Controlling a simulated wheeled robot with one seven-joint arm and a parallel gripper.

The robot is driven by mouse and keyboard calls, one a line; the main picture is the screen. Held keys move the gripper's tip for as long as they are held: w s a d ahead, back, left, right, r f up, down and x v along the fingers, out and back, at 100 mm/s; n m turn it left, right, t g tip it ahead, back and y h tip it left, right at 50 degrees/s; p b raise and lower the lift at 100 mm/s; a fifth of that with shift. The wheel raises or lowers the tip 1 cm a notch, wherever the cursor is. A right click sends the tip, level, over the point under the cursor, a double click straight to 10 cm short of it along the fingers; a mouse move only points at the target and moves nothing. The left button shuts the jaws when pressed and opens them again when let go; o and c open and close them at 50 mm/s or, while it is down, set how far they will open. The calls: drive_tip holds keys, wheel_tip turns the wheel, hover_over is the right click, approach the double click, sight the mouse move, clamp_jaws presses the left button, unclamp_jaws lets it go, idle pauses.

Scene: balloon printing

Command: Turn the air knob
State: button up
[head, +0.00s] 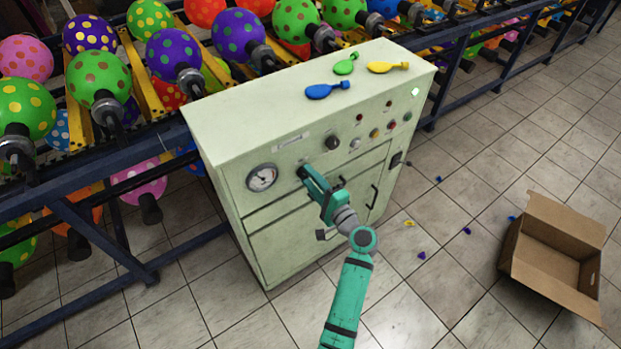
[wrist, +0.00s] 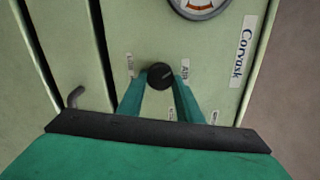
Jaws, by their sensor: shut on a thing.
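The air knob is a small round black knob (wrist: 160,75) on the front of the pale green control cabinet (head: 285,105). In the wrist view a label reading AIR stands close beside it. My gripper (wrist: 160,88) has its two green fingers on either side of the knob, shut on it. In the head view my gripper (head: 304,172) reaches the cabinet front just right of the round gauge (head: 262,178), and it hides most of the knob there.
Deflated blue (head: 327,90), green (head: 346,64) and yellow (head: 388,67) balloons lie on the cabinet top. Other knobs and lights (head: 376,133) sit right of my gripper. A rack of dotted balloons stands behind. An open cardboard box (head: 545,262) is on the tiled floor at right.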

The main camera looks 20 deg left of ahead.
drive_tip(key=o, duration=1)
drive_tip(key=shift+d, duration=0.1)
drive_tip(key=v, duration=1)
drive_tip(key=shift+s+d, duration=0.25)
drive_tip(key=shift+s, duration=0.05)
drive_tip(key=shift+f, duration=0.15)
